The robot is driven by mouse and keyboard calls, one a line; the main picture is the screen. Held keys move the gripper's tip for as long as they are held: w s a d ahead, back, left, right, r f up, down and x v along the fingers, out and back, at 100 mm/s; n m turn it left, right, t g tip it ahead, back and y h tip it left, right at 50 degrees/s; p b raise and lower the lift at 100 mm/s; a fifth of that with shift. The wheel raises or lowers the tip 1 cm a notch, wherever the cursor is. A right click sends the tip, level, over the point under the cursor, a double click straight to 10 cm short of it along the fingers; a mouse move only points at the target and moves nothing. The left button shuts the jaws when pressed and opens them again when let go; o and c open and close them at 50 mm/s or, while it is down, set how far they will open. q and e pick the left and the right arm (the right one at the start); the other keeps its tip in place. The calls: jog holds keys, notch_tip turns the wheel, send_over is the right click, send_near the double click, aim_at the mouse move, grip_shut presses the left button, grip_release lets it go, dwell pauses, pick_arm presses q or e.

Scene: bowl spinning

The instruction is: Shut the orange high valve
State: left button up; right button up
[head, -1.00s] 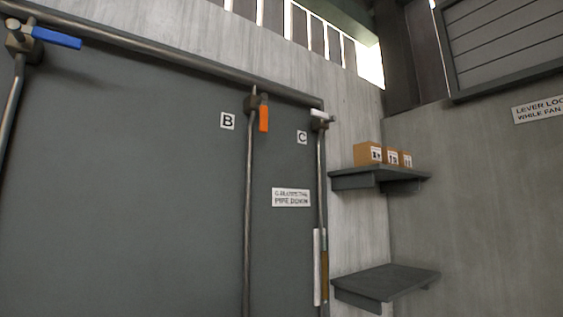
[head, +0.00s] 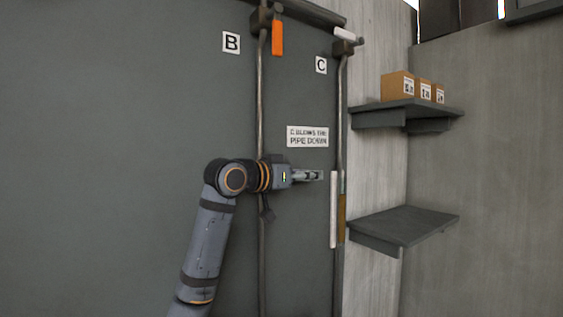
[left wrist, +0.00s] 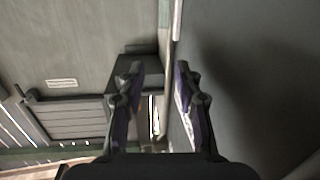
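The orange high valve lever (head: 277,38) hangs straight down, parallel to the pipe, at the top of the head view. Its dark valve body (head: 262,20) sits on the vertical pipe right of sign B (head: 231,42). My left gripper (head: 314,175) is well below the lever and a little to its right, pointing right below the printed notice. It does not touch the lever. In the left wrist view its two fingers (left wrist: 159,75) stand apart with nothing held between them. The orange lever is not seen there. My right gripper is not in view.
A white lever (head: 348,34) sticks out at the top of the pipe by sign C (head: 321,65). A long white strip (head: 333,210) runs low beside that pipe. Two dark shelves stand right; the upper shelf (head: 432,108) holds boxes (head: 398,86).

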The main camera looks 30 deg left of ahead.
pick_arm(q)
jog(key=s+a+r+t+h, duration=0.1)
jog(key=s+a+r, duration=0.1)
jog(key=s+r, duration=0.5)
jog(key=s+a+r+t+h, duration=0.1)
jog(key=s+a+r+t, duration=0.15)
jog(key=r, duration=0.85)
jog(key=m+h, duration=0.2)
send_near(278, 36)
jog(key=shift+t, duration=0.25)
jog(key=p+x, duration=0.6)
jog(key=x, duration=0.3)
jog(key=shift+w+r, duration=0.15)
jog(key=shift+r, duration=0.15)
jog(key=shift+w+d+p, duration=0.1)
jog(key=shift+w+p, duration=0.35)
jog(key=shift+w, duration=0.1)
jog(key=shift+w+f, duration=0.1)
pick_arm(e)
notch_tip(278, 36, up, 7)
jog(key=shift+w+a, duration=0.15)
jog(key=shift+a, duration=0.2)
pick_arm(q)
grip_shut()
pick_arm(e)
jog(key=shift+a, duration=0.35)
